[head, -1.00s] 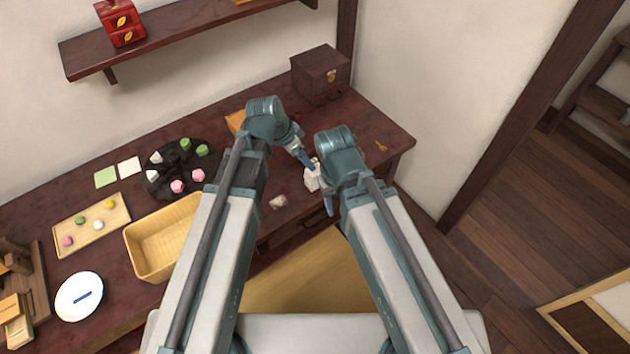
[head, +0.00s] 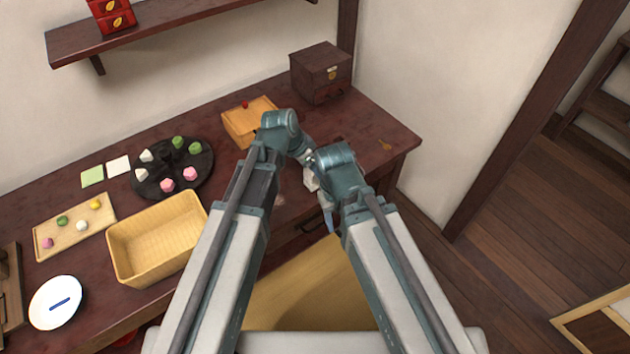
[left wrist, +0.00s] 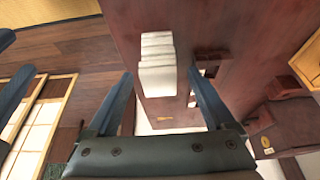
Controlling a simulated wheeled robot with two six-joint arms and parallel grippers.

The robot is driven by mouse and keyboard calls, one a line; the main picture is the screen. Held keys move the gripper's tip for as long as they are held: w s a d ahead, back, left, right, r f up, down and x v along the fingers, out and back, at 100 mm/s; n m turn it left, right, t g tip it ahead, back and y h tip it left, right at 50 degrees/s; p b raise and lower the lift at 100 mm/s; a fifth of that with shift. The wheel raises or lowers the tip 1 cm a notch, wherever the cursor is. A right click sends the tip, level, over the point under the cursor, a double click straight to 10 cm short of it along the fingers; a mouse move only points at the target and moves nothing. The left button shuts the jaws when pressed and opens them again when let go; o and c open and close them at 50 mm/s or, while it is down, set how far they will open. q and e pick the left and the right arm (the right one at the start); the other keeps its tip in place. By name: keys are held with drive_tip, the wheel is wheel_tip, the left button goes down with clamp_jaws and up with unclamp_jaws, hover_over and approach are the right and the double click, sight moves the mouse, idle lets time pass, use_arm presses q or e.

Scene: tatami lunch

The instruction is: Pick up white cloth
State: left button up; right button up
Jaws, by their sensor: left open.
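The white cloth (head: 311,182) lies at the right part of the dark wooden table, partly hidden by my arms in the head view. In the left wrist view it is a folded white stack (left wrist: 157,62). My left gripper (left wrist: 160,73) is open and empty, with the cloth showing between its fingertips; I cannot tell if they touch. In the head view the left fingers are close to the cloth, largely hidden. My right gripper (head: 328,212) is just right of the cloth. Two blue fingers of it show apart at the left edge of the left wrist view.
A dark table (head: 235,225) holds a yellow basket (head: 130,270), a black tray (head: 150,192) of sweets, a wooden box (head: 240,130) and a dark chest (head: 318,75). A shelf (head: 180,25) hangs above.

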use_arm(q)
drive_tip(key=b+x, duration=0.1)
drive_tip(key=x, duration=0.1)
drive_tip(key=shift+d+f+b, duration=0.1)
drive_tip(key=shift+f+b, duration=0.2)
drive_tip(key=shift+f, duration=0.1)
drive_tip(key=shift+r, duration=0.1)
use_arm(e)
wheel_tip(320, 180, down, 2)
drive_tip(key=shift+f, duration=0.25)
use_arm(q)
clamp_jaws()
drive_tip(key=shift+r, duration=0.1)
use_arm(e)
drive_tip(key=shift+r, duration=0.15)
use_arm(q)
wheel_tip(320, 180, up, 10)
drive_tip(key=p, duration=1)
use_arm(e)
wheel_tip(320, 180, up, 10)
